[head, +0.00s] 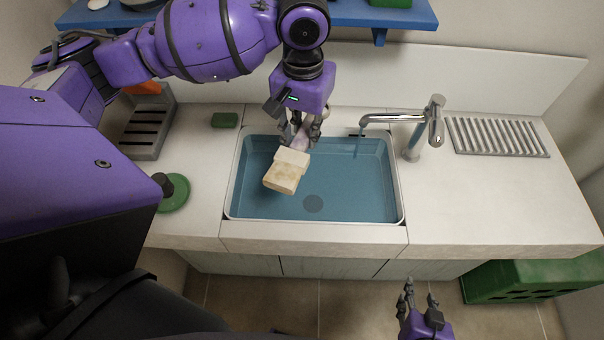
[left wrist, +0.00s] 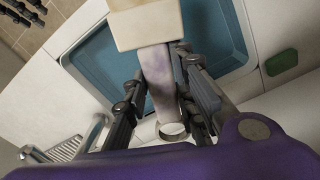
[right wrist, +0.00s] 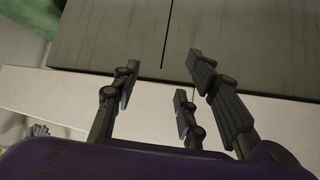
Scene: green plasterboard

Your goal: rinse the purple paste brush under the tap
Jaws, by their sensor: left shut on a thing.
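The paste brush has a pale purple handle (left wrist: 160,85) and a cream block-like head (head: 288,172). My left gripper (head: 301,138) is shut on the handle, with a finger on each side of it in the left wrist view (left wrist: 160,95). The head hangs over the left half of the blue sink basin (head: 350,190), pointing toward the front. The chrome tap (head: 410,118) stands at the back right of the basin, its spout well to the right of the brush. A faint streak shows below the spout. My right gripper (head: 419,298) is open and empty in front of the counter.
A green block (head: 225,120) lies left of the basin. A grey slotted rack (head: 150,132) and a round green object (head: 174,192) are further left. A ridged drainer (head: 497,136) lies right of the tap. A green crate (head: 525,280) is on the floor.

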